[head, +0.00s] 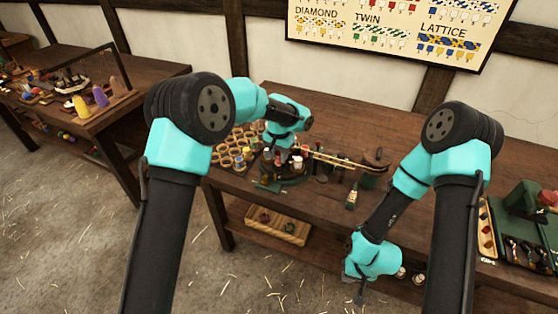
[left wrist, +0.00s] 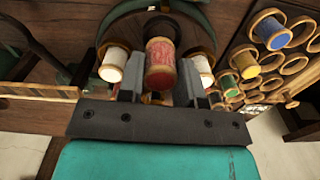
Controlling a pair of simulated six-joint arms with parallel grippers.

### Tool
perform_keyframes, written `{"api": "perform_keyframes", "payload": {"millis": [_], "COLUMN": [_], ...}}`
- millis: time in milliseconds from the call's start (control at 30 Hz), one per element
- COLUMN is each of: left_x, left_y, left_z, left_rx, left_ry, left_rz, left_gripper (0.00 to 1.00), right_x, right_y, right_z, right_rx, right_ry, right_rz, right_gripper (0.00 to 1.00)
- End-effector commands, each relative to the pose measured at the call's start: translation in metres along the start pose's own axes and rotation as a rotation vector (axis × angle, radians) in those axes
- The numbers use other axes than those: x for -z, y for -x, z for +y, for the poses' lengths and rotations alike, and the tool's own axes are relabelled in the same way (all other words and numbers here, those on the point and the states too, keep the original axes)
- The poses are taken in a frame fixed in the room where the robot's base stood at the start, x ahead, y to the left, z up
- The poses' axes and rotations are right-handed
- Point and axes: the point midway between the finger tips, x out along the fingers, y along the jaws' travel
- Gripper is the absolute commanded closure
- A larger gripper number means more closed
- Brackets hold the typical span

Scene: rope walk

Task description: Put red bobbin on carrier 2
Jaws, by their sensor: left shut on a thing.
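In the left wrist view the red bobbin (left wrist: 160,60) stands between the two fingers of my left gripper (left wrist: 160,88), which is shut on it. White bobbins stand on either side, one on the left (left wrist: 113,65) and one on the right (left wrist: 201,69). In the head view my left gripper (head: 284,153) reaches down over the dark round braiding stand (head: 293,181), among several bobbins. The carrier numbers cannot be read, and the bobbin's base is hidden. My right gripper (head: 360,297) hangs low by the table's front edge; its fingers are too small to judge.
Left of the stand is a rack of round cups (head: 226,155), some with blue, yellow and green bobbins (left wrist: 245,65). Long wooden rods (head: 343,161) extend right of the stand. A wooden tray (head: 278,226) lies on the shelf below.

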Motion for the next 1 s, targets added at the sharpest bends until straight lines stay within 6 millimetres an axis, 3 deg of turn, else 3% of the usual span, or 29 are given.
{"api": "perform_keyframes", "payload": {"millis": [133,400,833,867,1000], "left_x": [0.006,0.005,0.005,0.005,0.005], "left_y": [-0.004,-0.035,-0.039,-0.039,-0.039], "left_z": [-0.003,-0.003,-0.003,-0.003,-0.003], "left_rx": [-0.001,-0.001,-0.001,-0.001,-0.001], "left_ry": [0.001,0.0,0.0,0.0,0.0], "left_rz": [-0.001,0.0,0.0,0.001,0.001], "left_gripper": [0.9,0.9,0.9,0.65,0.51], "right_x": [0.0,0.0,0.0,0.0,0.0], "right_y": [0.0,0.0,0.0,0.0,0.0], "right_z": [0.0,0.0,0.0,0.0,0.0], "right_rx": [0.0,0.0,0.0,0.0,0.0], "right_ry": [0.0,0.0,0.0,0.0,0.0], "right_rz": [0.0,0.0,0.0,0.0,0.0], "right_gripper": [1.0,1.0,1.0,1.0,1.0]}}
